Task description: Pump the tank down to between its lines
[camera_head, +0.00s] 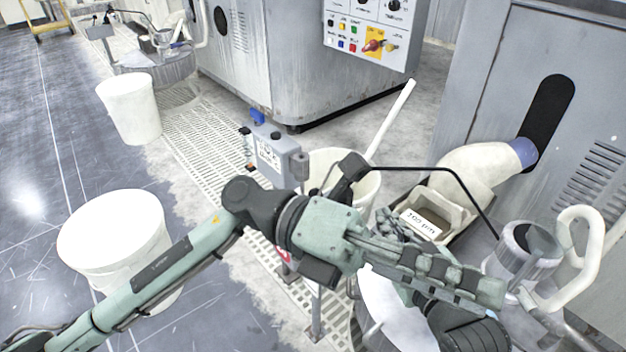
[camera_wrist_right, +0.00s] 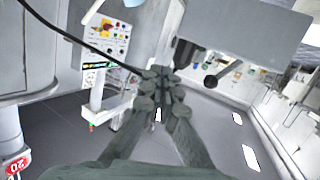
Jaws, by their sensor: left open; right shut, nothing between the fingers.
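My left gripper (camera_head: 485,286) reaches across the head view from the left. Its fingers are open with nothing seen between them, beside a grey cylindrical vessel (camera_head: 508,262) with a dark top and a white looped pipe (camera_head: 588,225). My right gripper (camera_head: 392,222) is partly hidden behind the left one. The right wrist view shows its fingers (camera_wrist_right: 160,78) shut together and empty. A grey control box (camera_head: 270,155) with a blue part and a black knob stands on a post left of the grippers. I cannot tell which vessel is the tank; no level lines are readable.
A labelled tray (camera_head: 452,222) lies beyond the grippers. A white bucket (camera_head: 362,190) holds a leaning white pole. A white tub (camera_head: 115,225) and another white bucket (camera_head: 130,108) stand left. Grey cabinets (camera_head: 300,75) line the back. A black cable (camera_head: 425,169) arches above the grippers.

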